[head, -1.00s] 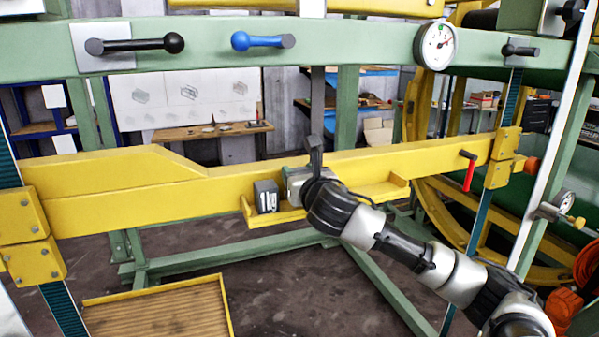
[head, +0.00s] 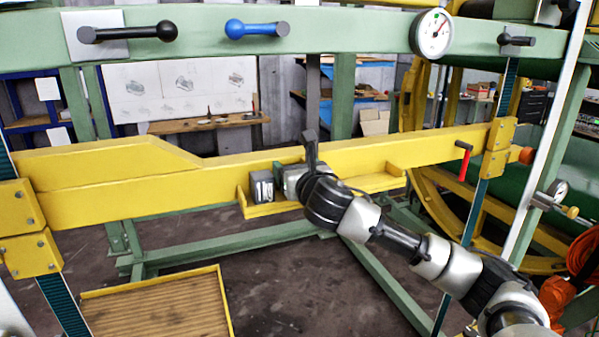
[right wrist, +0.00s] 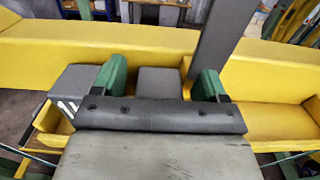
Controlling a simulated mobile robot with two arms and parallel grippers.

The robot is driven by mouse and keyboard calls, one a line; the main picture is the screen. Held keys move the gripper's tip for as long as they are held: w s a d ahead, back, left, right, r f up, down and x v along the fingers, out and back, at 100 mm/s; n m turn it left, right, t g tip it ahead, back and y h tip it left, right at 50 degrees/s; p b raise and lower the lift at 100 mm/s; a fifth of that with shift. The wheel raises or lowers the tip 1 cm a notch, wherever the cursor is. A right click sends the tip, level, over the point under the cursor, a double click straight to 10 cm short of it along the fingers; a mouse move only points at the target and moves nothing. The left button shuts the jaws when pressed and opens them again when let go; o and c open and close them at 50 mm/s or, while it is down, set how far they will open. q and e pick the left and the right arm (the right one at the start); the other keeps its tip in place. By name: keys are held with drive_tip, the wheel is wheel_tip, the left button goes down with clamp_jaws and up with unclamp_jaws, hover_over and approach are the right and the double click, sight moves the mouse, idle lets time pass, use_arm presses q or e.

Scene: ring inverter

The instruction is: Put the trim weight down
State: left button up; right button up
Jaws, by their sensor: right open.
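A dark grey block with pale marks (head: 262,187) stands at the left end of the yellow tray (head: 290,206) on the beam. It also shows at the left in the right wrist view (right wrist: 80,84). A second grey block (right wrist: 158,82), a trim weight by its look, sits on the tray just right of it. My right gripper (head: 291,180) is open around this second block. Its green fingers stand on either side, with gaps between them and the block. Its lower part is hidden by the gripper body. My left gripper is not in view.
The yellow beam (head: 120,200) runs across behind the tray. A dark upright bar (right wrist: 215,45) stands close behind the right finger. The tray's right part (right wrist: 262,120) is free. A red handle (head: 463,165) is on the beam's right. A ribbed yellow-edged platform (head: 160,312) lies below left.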

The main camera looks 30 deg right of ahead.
drive_tip(key=shift+r, duration=0.5)
drive_tip(key=b+v, duration=0.3)
drive_tip(key=v, duration=0.9)
drive_tip(key=shift+b, duration=0.3)
drive_tip(key=shift+f, duration=0.1)
